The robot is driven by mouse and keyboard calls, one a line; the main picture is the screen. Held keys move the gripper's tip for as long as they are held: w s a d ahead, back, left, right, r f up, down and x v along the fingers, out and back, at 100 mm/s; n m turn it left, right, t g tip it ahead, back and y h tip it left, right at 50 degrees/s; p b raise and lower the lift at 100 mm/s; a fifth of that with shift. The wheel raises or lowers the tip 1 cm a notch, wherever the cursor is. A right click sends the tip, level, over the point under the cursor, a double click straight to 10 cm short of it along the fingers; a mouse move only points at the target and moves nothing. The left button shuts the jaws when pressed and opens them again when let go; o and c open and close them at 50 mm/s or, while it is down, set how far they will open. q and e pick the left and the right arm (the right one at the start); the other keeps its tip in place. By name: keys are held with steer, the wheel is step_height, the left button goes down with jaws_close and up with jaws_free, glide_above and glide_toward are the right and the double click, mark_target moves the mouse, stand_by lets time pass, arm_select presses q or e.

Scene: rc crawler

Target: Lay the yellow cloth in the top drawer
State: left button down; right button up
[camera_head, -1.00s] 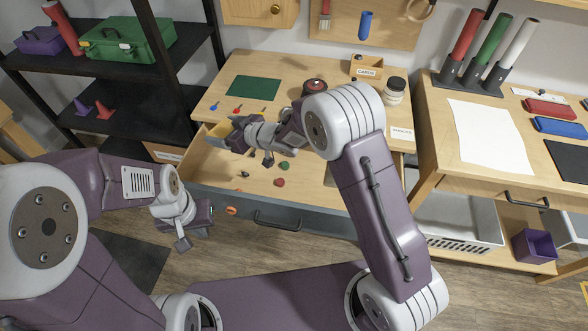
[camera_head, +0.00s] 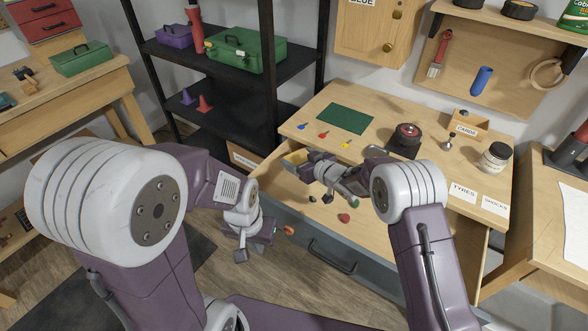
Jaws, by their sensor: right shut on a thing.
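The top drawer (camera_head: 372,243) of the middle bench is pulled out, with a grey front and dark handle. Several small red, green, dark and orange pieces lie in and around it. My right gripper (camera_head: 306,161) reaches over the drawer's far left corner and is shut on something. A small yellow patch (camera_head: 295,157) shows at its fingertips; it looks like the yellow cloth, mostly hidden by the gripper and small in view. I cannot tell whether it touches the drawer floor. My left gripper (camera_head: 251,246) hangs open and empty in front of the drawer's left end.
The bench top holds a green mat (camera_head: 346,118), a dark red round part (camera_head: 407,137), a jar (camera_head: 494,157) and a card box (camera_head: 468,123). A black shelf (camera_head: 205,65) with a green toolbox (camera_head: 247,50) stands left. Open floor lies left of the drawer.

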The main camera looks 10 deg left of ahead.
mark_target(292, 158)
steer(key=a+f, duration=0.1)
steer(key=w+a, duration=0.1)
steer(key=shift+w+a+f, duration=0.1)
steer(key=shift+a+f, duration=0.2)
steer(key=shift+f, duration=0.05)
steer(key=shift+f+b, duration=0.5)
steer(key=shift+f, duration=1.5)
steer(key=shift+f+b, duration=0.5)
steer(key=shift+f, duration=0.1)
steer(key=o, duration=1.3)
